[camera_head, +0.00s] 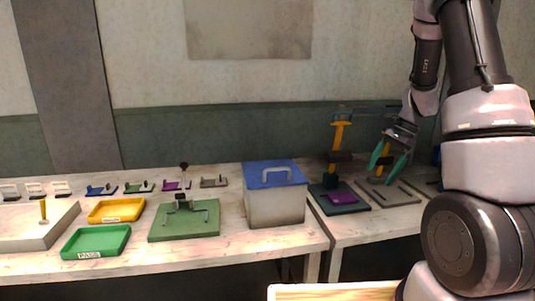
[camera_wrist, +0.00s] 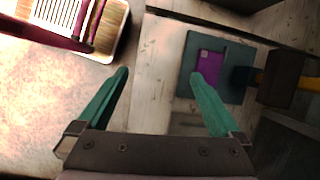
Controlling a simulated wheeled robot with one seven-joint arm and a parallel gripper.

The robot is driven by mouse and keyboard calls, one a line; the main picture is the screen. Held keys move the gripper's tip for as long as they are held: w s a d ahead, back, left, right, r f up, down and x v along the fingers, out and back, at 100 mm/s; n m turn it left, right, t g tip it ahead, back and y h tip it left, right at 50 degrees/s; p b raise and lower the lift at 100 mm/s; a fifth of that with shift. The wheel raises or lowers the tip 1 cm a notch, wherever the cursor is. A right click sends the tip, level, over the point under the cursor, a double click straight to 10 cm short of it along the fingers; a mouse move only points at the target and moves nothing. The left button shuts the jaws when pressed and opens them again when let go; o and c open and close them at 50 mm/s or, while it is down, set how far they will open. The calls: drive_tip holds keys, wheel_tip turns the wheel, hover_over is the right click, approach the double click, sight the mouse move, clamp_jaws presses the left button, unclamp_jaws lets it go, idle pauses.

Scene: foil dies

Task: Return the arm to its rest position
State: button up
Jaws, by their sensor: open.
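My gripper (camera_head: 392,160) is at the right of the head view, above the right-hand table. Its two teal fingers are spread wide with nothing between them. In the wrist view, my gripper (camera_wrist: 160,90) shows the same open, empty fingers. Below it in the wrist view, a purple piece (camera_wrist: 208,65) lies on a dark plate (camera_wrist: 235,88). The purple piece also shows in the head view (camera_head: 342,198), at the foot of the yellow and dark press (camera_head: 338,135). My arm comes down from the upper right of the head view.
A white box with a blue lid (camera_head: 277,175) stands left of the press. A green fixture (camera_head: 185,225), a yellow tray (camera_head: 116,210) and a green tray (camera_head: 95,242) are on the left table (camera_head: 255,240). A grey plate (camera_head: 388,193) lies under my gripper.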

drive_tip(key=s+a+r+n+t, duration=0.2)
drive_tip(key=s+a+r+n, duration=0.15)
drive_tip(key=r, duration=0.45)
drive_tip(key=s+a+r+n+t, duration=0.1)
drive_tip(key=s+a+r+n, duration=0.2)
drive_tip(key=r, duration=0.5)
drive_tip(key=s+a+r+n+t+h, duration=0.1)
drive_tip(key=s+r+n+t, duration=0.1)
drive_tip(key=s+r, duration=0.2)
drive_tip(key=s+a+r+n+t+h, duration=0.1)
drive_tip(key=s+a+r+n+t, duration=0.1)
drive_tip(key=s, duration=0.6)
drive_tip(key=shift+s+a+r, duration=0.25)
drive_tip(key=shift+r, duration=0.65)
